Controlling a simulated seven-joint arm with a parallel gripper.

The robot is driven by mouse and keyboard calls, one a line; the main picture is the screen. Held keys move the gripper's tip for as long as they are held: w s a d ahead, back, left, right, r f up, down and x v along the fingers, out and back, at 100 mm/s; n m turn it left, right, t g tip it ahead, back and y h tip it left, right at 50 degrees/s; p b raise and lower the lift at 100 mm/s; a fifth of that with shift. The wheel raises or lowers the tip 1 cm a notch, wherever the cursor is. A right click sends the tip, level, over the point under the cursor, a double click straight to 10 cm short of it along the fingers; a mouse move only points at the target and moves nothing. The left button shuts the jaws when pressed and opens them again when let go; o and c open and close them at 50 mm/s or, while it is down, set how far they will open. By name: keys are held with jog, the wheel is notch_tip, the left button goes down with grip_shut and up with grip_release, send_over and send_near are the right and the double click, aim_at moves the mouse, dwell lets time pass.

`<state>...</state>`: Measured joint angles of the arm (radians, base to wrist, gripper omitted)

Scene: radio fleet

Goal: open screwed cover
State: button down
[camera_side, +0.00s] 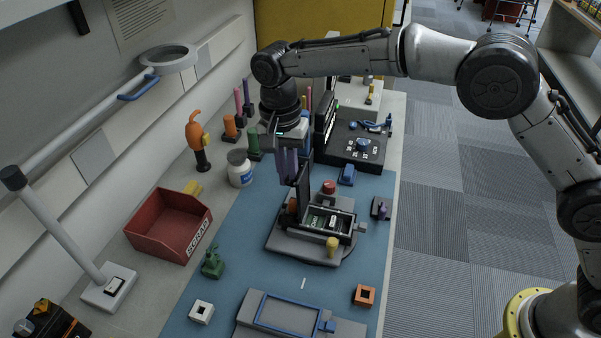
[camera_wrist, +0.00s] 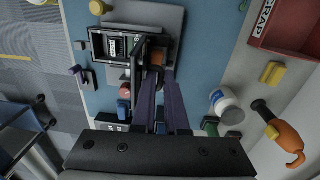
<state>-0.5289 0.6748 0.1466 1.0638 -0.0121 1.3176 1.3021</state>
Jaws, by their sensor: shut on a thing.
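The radio case (camera_side: 328,222) lies on a grey round-based stand (camera_side: 285,243), its inside with a green-and-white part and dark compartments exposed. Its dark cover (camera_side: 304,185) stands upright along the case's left side. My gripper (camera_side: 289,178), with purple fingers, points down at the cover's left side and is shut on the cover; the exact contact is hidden. In the wrist view the fingers (camera_wrist: 160,78) reach to the cover (camera_wrist: 138,66), seen nearly edge-on, beside the open case (camera_wrist: 112,47). A brown-orange part (camera_wrist: 158,57) shows by the fingertips.
A red cap (camera_side: 328,187) is behind the case and a yellow knob (camera_side: 332,246) is at its front. A red scrap bin (camera_side: 170,226), white jar (camera_side: 239,169) and orange driver (camera_side: 197,140) stand left. A blue-framed tray (camera_side: 288,315) is in front.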

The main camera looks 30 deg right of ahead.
jog(key=shift+w+a+f, duration=0.35)
jog(key=shift+w+a, duration=0.1)
jog(key=shift+w, duration=0.25)
jog(key=shift+a, duration=0.1)
jog(key=c, duration=1)
grip_release()
jog(key=shift+o, duration=0.2)
notch_tip(320, 180, up, 14)
jog(key=shift+w+a, duration=0.3)
jog(key=shift+a, duration=0.05)
jog(key=shift+f, duration=0.1)
